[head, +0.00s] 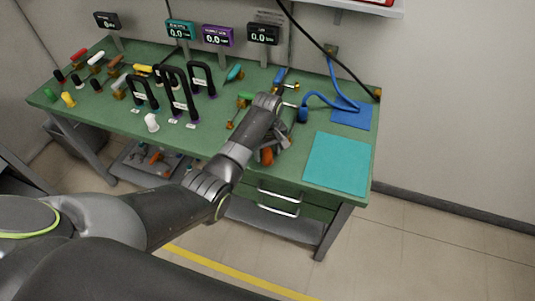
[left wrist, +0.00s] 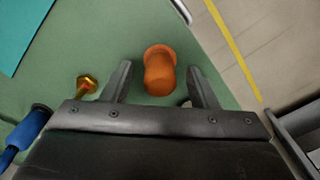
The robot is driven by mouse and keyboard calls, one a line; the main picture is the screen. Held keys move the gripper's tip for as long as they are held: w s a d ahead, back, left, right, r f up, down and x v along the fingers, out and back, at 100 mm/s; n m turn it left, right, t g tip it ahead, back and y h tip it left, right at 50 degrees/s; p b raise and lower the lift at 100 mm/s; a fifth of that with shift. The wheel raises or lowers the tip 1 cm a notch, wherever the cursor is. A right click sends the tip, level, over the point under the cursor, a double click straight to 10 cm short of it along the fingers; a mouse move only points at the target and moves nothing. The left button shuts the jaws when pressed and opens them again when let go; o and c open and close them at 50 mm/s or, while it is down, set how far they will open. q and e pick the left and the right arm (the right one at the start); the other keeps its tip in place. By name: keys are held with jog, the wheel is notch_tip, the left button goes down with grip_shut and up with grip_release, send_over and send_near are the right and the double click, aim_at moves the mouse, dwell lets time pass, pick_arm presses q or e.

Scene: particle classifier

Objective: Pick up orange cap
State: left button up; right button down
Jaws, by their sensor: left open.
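The orange cap (left wrist: 160,72) stands on the green bench top near its front edge. In the left wrist view it lies between the tips of my left gripper (left wrist: 157,80), with a gap on each side. The fingers are open and do not touch it. In the head view the orange cap (head: 267,156) shows just beyond the end of my left arm, partly hidden by it. My left gripper (head: 272,142) points down over the bench there, and its fingers are mostly hidden. My right gripper is in neither view.
A brass fitting (left wrist: 87,83) and a blue hose end (left wrist: 30,125) are left of the gripper in the wrist view. A teal mat (head: 336,163) lies to the right on the green bench (head: 215,150). Black handles (head: 180,95) and small coloured caps stand to the left.

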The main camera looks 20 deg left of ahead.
aim_at(267, 150)
pick_arm(q)
jog(key=c, duration=0.9)
jog(key=shift+r, duration=0.1)
jog(key=shift+c, duration=0.2)
notch_tip(267, 150, up, 10)
jog(key=shift+f+b, duration=0.1)
jog(key=shift+b, duration=0.3)
